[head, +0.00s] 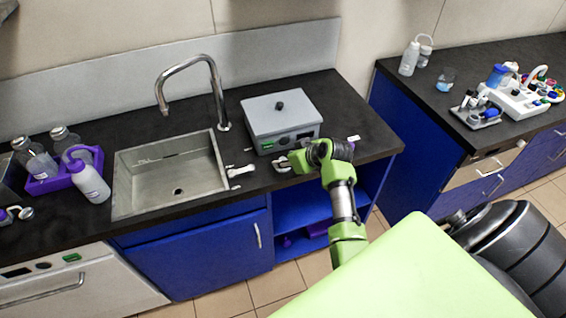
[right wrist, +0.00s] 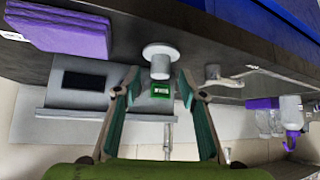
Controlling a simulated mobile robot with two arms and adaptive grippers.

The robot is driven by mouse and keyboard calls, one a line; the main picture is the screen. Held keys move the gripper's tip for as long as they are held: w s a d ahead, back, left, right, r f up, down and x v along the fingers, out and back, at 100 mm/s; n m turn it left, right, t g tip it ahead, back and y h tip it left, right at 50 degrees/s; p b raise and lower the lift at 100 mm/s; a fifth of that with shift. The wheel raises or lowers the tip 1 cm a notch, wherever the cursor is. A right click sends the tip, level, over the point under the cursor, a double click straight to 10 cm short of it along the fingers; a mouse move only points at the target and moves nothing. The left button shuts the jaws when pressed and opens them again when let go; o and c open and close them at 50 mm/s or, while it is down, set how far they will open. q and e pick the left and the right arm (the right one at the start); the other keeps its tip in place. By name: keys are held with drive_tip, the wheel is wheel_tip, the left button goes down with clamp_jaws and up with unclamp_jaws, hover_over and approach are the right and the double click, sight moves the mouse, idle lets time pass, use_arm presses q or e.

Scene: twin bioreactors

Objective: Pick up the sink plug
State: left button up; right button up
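The sink plug (right wrist: 160,62) is a pale disc with a short round knob. It stands on the dark counter in front of the grey box, disc down and knob up; the right wrist view is upside down. In the head view it is a small pale shape (head: 282,167) just beyond my right gripper. My right gripper (head: 297,160) is low over the counter edge, pointing left. Its two fingers (right wrist: 157,88) are spread with a clear gap, and the plug shows between and beyond their tips, apparently untouched. My left gripper is in neither view.
The grey box (head: 283,118) stands close behind the plug. A small white fitting (head: 241,171) lies between plug and sink (head: 127,178). A purple stack (right wrist: 62,30) lies on the other side. The tap (head: 215,85) rises behind the sink. Bottles stand far left.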

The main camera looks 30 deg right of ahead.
drive_tip(key=shift+x, duration=1.3)
clamp_jaws()
drive_tip(key=shift+r, duration=0.1)
